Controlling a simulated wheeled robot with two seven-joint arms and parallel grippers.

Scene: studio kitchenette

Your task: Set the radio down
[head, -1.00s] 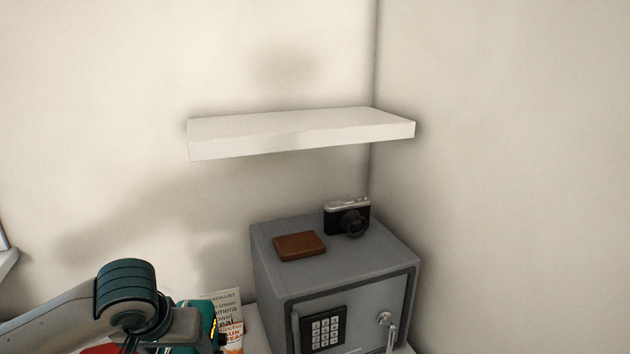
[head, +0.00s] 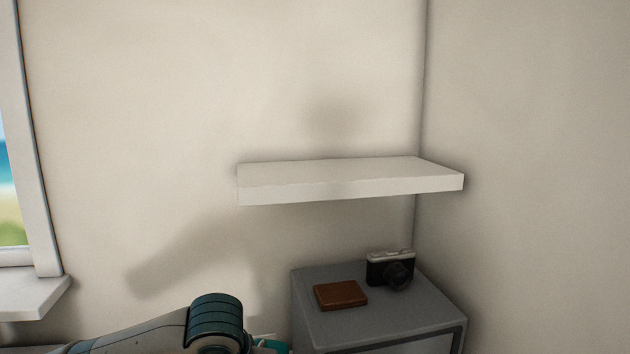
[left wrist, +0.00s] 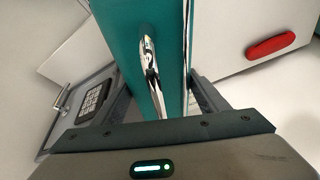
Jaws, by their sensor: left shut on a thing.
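The radio (left wrist: 120,28) is a teal box with a shiny chrome handle or trim piece. In the left wrist view it fills the middle, between the fingers of my left gripper (left wrist: 162,95), which is shut on it. In the head view my left arm comes in at the bottom, and only a small teal sliver shows beside it at the lower edge. The gripper itself is cut off there, and what lies under the radio is hidden. My right gripper is in neither view.
A bare white wall shelf (head: 350,182) hangs above a grey safe (head: 385,322). A brown wallet (head: 341,295) and a camera (head: 390,269) lie on the safe. A window sill (head: 35,297) is at the left. A red oblong thing (left wrist: 270,46) rests on a pale surface.

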